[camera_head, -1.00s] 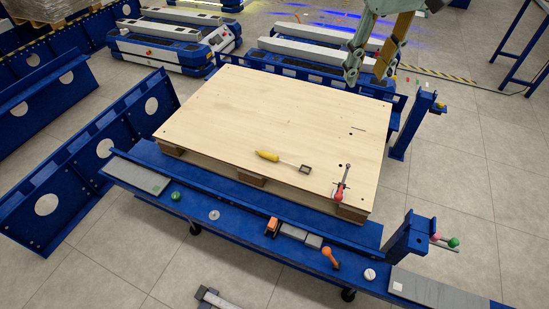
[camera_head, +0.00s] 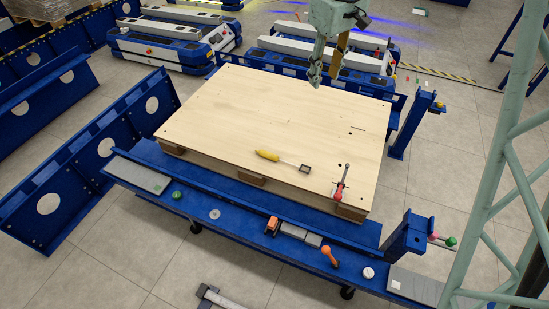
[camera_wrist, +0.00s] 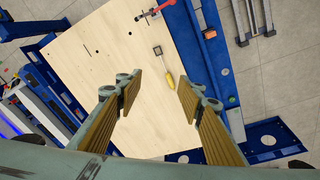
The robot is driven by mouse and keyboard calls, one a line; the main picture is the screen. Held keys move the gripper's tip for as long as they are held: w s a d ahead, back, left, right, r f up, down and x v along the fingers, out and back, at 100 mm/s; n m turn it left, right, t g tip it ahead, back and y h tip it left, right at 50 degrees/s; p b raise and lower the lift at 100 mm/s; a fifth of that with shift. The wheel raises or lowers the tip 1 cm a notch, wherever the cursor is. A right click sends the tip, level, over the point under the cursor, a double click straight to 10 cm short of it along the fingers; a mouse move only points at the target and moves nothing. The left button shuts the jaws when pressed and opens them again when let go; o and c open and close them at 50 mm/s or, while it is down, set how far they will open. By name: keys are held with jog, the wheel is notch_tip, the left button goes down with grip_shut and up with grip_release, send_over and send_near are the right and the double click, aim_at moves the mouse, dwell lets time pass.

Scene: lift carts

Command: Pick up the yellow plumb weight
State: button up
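The only yellow item on the wooden board (camera_head: 230,110) is a yellow body (camera_head: 267,155) with a thin rod and a dark square end; I take it for the plumb weight, though its shape is not clearly one. It lies flat near the board's front edge. The wrist view shows the yellow body (camera_wrist: 172,82) just beyond the fingertips, nearer the right finger, its square end pointing away. My gripper (camera_head: 326,70) is above the board's back edge, well apart from it. In the wrist view my gripper (camera_wrist: 159,92) is open, with nothing between its fingers.
The blue front rail (camera_head: 240,222) carries a green knob (camera_head: 176,195), an orange block (camera_head: 272,225) and an orange-handled tool (camera_head: 329,256). Blue posts (camera_head: 409,238) rise at the right. The board's middle is clear.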

jog(key=w+a+f+n, duration=0.1)
jog(key=w+a+f, duration=0.1)
jog(key=w+f, duration=0.3)
jog(key=w+a+f+n+g+p, duration=0.1)
jog(key=w+a+f, duration=0.15)
jog(key=f, duration=0.45)
jog(key=w+a+f+n, duration=0.1)
jog(key=w+a+f, duration=0.2)
jog(key=f, duration=0.2)
jog(key=n+p, duration=0.2)
jog(key=n, duration=0.1)
send_over(277, 158)
notch_tip(277, 158, down, 26)
jog(key=shift+s+d+r+g, duration=0.1)
jog(key=shift+s+d+g, duration=0.05)
jog(key=shift+g, duration=0.25)
notch_tip(277, 158, down, 8)
jog(key=shift+f+b, duration=0.15)
jog(key=shift+b, duration=0.4)
jog(key=shift+f, duration=0.15)
jog(key=shift+w+f+b, duration=0.15)
jog(key=shift+f+b, duration=0.15)
jog(key=shift+f, duration=1)
jog(key=shift+w+f+b, duration=0.1)
jog(key=shift+f+b, duration=0.2)
jog(key=shift+f, duration=1)
